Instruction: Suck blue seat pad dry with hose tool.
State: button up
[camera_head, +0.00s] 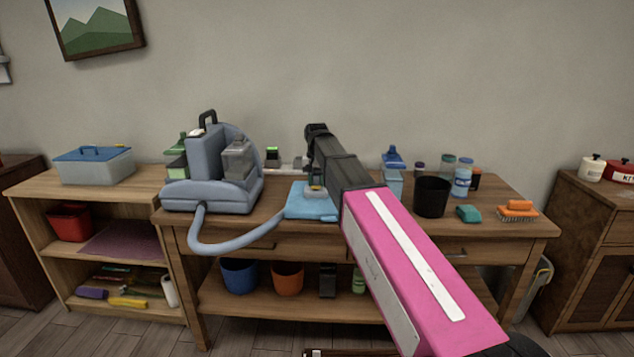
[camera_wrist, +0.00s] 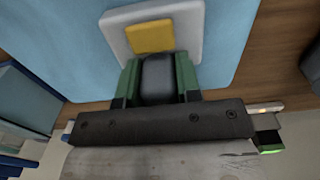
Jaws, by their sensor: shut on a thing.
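The blue seat pad (camera_head: 303,207) lies flat on the wooden workbench, left of its middle, and fills much of the wrist view (camera_wrist: 232,30). My gripper (camera_wrist: 157,78) is shut on the dark grey handle of the hose tool (camera_wrist: 157,80), with a green finger on each side. The tool's pale head with a yellow patch is over the pad; I cannot tell if it touches. The blue-grey hose (camera_head: 230,247) runs from the cleaning machine (camera_head: 210,170), droops over the bench's front edge and ends by the pad. My arm partly hides the tool in the head view.
A black cup (camera_head: 432,197), a teal block (camera_head: 468,214), an orange brush (camera_head: 518,209) and several bottles stand on the bench's right side. A lidded box (camera_head: 95,166) sits on the left shelf unit. Bare bench top shows just right of my arm.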

jog(key=shift+a, duration=0.35)
